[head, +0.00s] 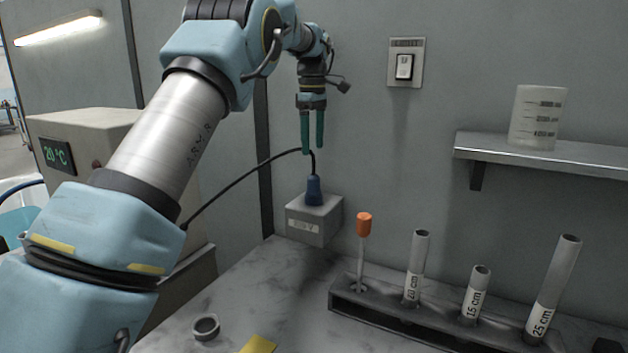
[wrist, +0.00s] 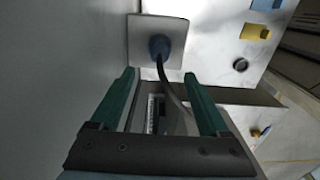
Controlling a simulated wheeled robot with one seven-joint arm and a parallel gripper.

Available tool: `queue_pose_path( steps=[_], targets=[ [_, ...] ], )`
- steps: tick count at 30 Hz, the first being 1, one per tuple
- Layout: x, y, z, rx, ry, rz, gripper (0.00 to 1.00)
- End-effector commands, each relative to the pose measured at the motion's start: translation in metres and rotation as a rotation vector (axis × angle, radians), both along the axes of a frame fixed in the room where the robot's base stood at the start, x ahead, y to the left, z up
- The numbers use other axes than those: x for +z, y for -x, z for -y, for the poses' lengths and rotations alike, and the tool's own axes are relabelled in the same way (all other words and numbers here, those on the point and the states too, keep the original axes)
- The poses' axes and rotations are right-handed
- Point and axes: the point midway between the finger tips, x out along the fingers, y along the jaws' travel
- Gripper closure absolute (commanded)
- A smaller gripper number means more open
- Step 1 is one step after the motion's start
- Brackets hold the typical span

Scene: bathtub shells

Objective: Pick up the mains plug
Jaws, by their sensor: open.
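The blue mains plug (head: 314,190) stands upright in the top of a grey socket box (head: 305,228) mounted at the wall, with a black cable rising from its top and curving left. My gripper (head: 312,148) is above the plug, pointing down, with its green fingers open and the cable close to the fingertips. In the wrist view the plug (wrist: 159,46) sits on the pale box top (wrist: 140,28), beyond the tips of my open gripper (wrist: 162,78). The cable passes between the fingers there. Nothing is gripped.
A rack (head: 400,325) holds an orange-topped tool (head: 364,225) and several labelled grey tubes at right. A shelf (head: 540,152) bears a beaker (head: 537,115). A wall switch (head: 405,65) is right of my gripper. A ring (head: 206,327) and yellow piece (head: 258,345) lie on the counter.

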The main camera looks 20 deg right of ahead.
Motion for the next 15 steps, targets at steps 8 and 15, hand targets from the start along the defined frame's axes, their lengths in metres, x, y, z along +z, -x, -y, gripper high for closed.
queue_pose_path(
  steps=[8,15],
  targets=[
    [-0.036,0.002,0.003,0.007,-0.003,-0.004,0.21],
    [-0.054,0.001,0.003,0.006,-0.002,-0.002,0.21]
  ],
)
